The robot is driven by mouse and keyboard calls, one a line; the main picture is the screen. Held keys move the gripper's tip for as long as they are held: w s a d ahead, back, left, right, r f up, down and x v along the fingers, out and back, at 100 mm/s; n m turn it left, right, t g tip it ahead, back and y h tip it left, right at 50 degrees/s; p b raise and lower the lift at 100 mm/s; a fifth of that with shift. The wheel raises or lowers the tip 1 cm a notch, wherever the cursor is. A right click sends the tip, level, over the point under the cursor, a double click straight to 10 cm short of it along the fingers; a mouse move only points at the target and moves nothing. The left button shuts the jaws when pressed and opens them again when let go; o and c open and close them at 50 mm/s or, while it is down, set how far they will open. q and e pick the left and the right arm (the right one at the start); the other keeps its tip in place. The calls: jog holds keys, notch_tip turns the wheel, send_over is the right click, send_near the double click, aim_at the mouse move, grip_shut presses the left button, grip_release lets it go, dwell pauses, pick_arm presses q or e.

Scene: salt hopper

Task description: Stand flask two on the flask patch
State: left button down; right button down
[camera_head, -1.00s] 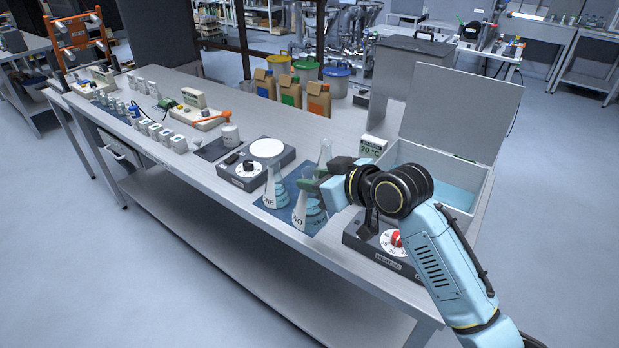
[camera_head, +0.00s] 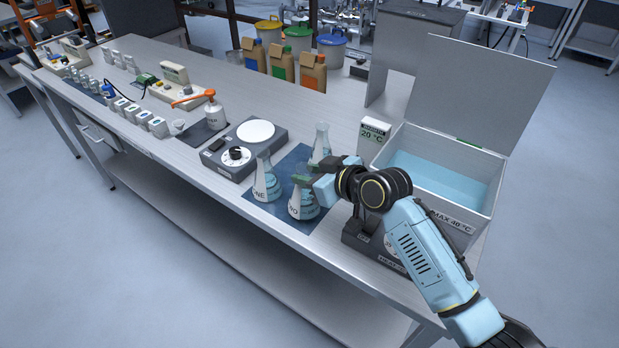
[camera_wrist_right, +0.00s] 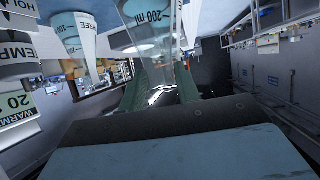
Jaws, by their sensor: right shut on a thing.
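Flask two (camera_head: 302,203) is a clear conical flask with a white label and pale blue liquid. It looks upright over the front right part of the dark blue flask patch (camera_head: 291,162); I cannot tell whether its base touches the patch. My right gripper (camera_head: 308,177) is shut on its neck from the right. In the right wrist view, a flask marked 200 ml (camera_wrist_right: 148,22) is between the green fingers (camera_wrist_right: 160,90). Flask one (camera_head: 266,183) stands on the patch to the left. My left gripper is not in view.
A stirrer with a white round plate (camera_head: 255,132) is left of the patch. A dark heater (camera_head: 360,243) sits right, partly under my right arm. An open water bath (camera_head: 440,180) and its temperature display (camera_head: 373,137) stand behind. The bench's front edge is close.

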jog(key=shift+f, duration=0.65)
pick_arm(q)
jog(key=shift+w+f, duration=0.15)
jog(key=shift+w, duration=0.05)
pick_arm(e)
jog(key=c, duration=1)
grip_release()
jog(key=shift+f, duration=0.1)
jog(key=shift+d+r, duration=0.1)
jog(key=shift+r, duration=0.15)
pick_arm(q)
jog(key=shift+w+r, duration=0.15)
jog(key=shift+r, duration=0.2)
pick_arm(e)
jog(key=v, duration=1.2)
jog(key=shift+f, duration=0.1)
jog(key=shift+s+f, duration=0.1)
